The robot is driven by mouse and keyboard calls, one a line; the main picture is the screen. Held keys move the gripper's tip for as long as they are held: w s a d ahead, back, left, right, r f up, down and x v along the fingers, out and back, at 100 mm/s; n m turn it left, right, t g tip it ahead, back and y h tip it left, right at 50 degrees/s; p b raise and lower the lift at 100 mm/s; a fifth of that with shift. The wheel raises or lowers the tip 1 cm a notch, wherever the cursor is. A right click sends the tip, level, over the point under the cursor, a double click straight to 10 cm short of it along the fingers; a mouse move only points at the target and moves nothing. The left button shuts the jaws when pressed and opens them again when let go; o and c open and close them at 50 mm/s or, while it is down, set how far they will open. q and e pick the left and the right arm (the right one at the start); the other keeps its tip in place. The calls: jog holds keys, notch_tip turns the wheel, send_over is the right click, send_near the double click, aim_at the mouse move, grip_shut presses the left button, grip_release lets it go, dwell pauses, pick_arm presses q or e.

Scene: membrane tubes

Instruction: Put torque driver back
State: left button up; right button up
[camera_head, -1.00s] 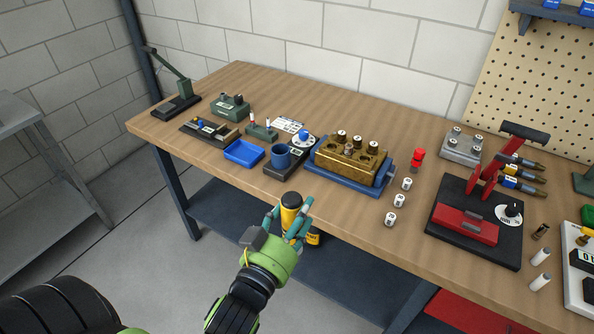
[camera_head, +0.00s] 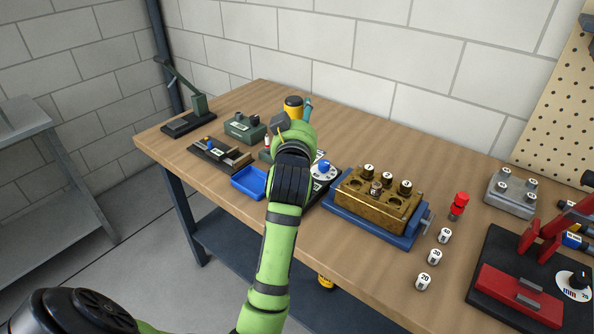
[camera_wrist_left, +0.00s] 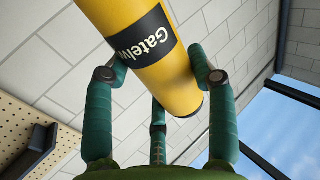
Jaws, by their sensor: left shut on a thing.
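The torque driver, a yellow cylinder (camera_head: 293,105) with a dark end, is held up by my left gripper (camera_head: 305,112) over the back left part of the workbench. My left forearm reaches across the bench front and hides part of it. In the left wrist view the yellow body (camera_wrist_left: 170,85) with a black "Gatelw" label lies between the teal fingers (camera_wrist_left: 160,85), which are shut around it. Its lower tip is not visible. My right gripper is not in view.
A blue tray (camera_head: 249,184), green blocks (camera_head: 244,131) and a lever press (camera_head: 188,122) stand at left. A red press (camera_head: 515,290) is at far right.

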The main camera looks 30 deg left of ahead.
pick_arm(q)
jog(key=f, duration=0.2)
jog(key=shift+s+d+f, duration=0.1)
jog(key=shift+s+f, duration=0.15)
jog(key=shift+f, duration=0.5)
notch_tip(320, 180, down, 3)
jog(key=shift+w+f, duration=0.1)
jog(key=shift+f, duration=0.4)
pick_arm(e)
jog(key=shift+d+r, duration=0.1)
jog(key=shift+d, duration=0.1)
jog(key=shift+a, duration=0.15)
pick_arm(q)
jog(key=o, duration=1.3)
jog(key=shift+f, duration=0.2)
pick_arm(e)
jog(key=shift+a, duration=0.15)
pick_arm(q)
jog(key=shift+r, duration=0.2)
